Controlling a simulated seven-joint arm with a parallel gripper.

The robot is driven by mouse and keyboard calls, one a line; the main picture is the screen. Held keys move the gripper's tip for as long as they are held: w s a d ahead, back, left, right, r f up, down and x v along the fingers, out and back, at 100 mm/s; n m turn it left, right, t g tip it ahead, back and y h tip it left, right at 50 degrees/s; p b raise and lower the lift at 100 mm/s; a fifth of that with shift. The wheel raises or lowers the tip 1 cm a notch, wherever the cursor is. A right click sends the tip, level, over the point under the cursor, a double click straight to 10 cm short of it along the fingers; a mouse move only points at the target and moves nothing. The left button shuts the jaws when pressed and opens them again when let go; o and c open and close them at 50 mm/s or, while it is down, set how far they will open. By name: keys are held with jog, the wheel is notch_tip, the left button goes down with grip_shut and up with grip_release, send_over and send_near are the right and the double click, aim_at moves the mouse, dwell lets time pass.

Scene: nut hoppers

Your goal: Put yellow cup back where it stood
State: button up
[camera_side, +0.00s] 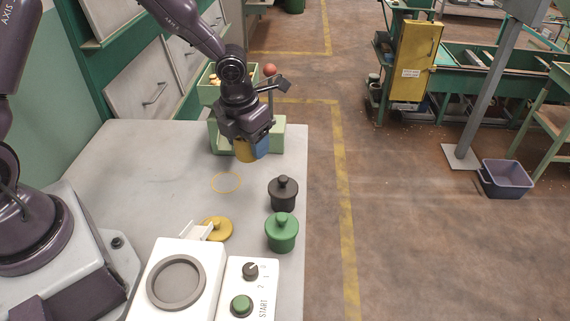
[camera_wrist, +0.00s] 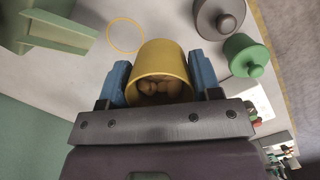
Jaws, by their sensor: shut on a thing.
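My gripper (camera_side: 251,148) is shut on the yellow cup (camera_side: 244,150). In the wrist view the cup (camera_wrist: 161,66) sits between the blue fingers (camera_wrist: 160,82), with brown nuts (camera_wrist: 160,87) inside. In the side view the cup appears held above the table, in front of the pale green hopper stand, and is partly hidden by the fingers. A thin yellow ring (camera_side: 226,172) is marked on the table, nearer the side camera than the cup. The ring (camera_wrist: 126,20) is empty. A yellow knobbed lid (camera_side: 217,229) lies on the table beside a small white bracket.
A black lidded canister (camera_side: 283,194) and a green lidded canister (camera_side: 281,233) stand near the table's right edge. A white scale (camera_side: 170,284) and START control box (camera_side: 246,290) are at the front. The pale green hopper stand (camera_side: 277,134) is at the back. The table's left middle is clear.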

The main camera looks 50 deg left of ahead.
jog(key=w+f, duration=0.2)
jog(key=w, duration=0.3)
send_over(286, 172)
jog(key=f, duration=0.5)
jog(key=shift+s+f, duration=0.3)
jog(key=shift+f, duration=0.1)
jog(key=shift+w+f, duration=0.15)
jog(key=shift+f, duration=1.5)
jog(key=shift+f, duration=0.1)
jog(key=o, duration=1.1)
jog(key=shift+f, duration=0.1)
jog(key=r, duration=0.4)
jog(key=s+r, duration=0.1)
jog(key=r, duration=0.7)
jog(key=shift+s+d+r, duration=0.15)
jog(key=shift+s+r, duration=0.1)
